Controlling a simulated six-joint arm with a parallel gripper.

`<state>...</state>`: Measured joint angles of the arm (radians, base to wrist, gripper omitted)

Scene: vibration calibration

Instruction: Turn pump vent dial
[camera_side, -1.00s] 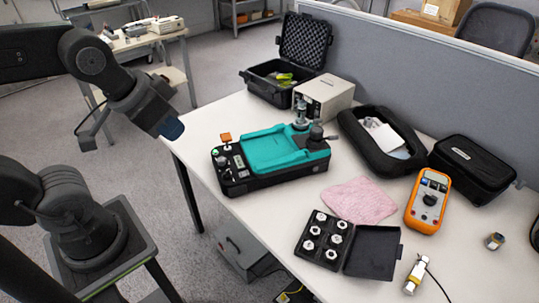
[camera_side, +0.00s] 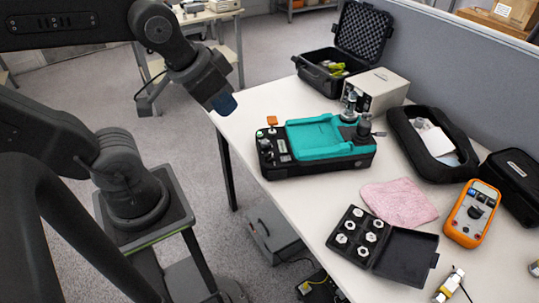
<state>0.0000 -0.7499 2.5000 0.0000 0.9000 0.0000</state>
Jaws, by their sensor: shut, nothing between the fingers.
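A black-based device with a teal tray (camera_side: 318,140) sits on the white table. Its left end has a small control panel (camera_side: 272,148) with a green button, small knobs and an orange tab (camera_side: 272,120). Its right end carries a metal fitting (camera_side: 349,106) and a dark cylindrical knob (camera_side: 364,126). I cannot tell which of these is the pump vent dial. My gripper (camera_side: 224,103), dark with a blue tip, is shut and empty. It shows up and left of the device, apart from it and near the table's left edge.
An open black case (camera_side: 345,60) and a beige box (camera_side: 378,88) stand behind. A black pouch (camera_side: 435,145), pink cloth (camera_side: 400,202), orange meter (camera_side: 472,213) and open fittings case (camera_side: 358,236) lie to the right and front. Bare table shows before the device.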

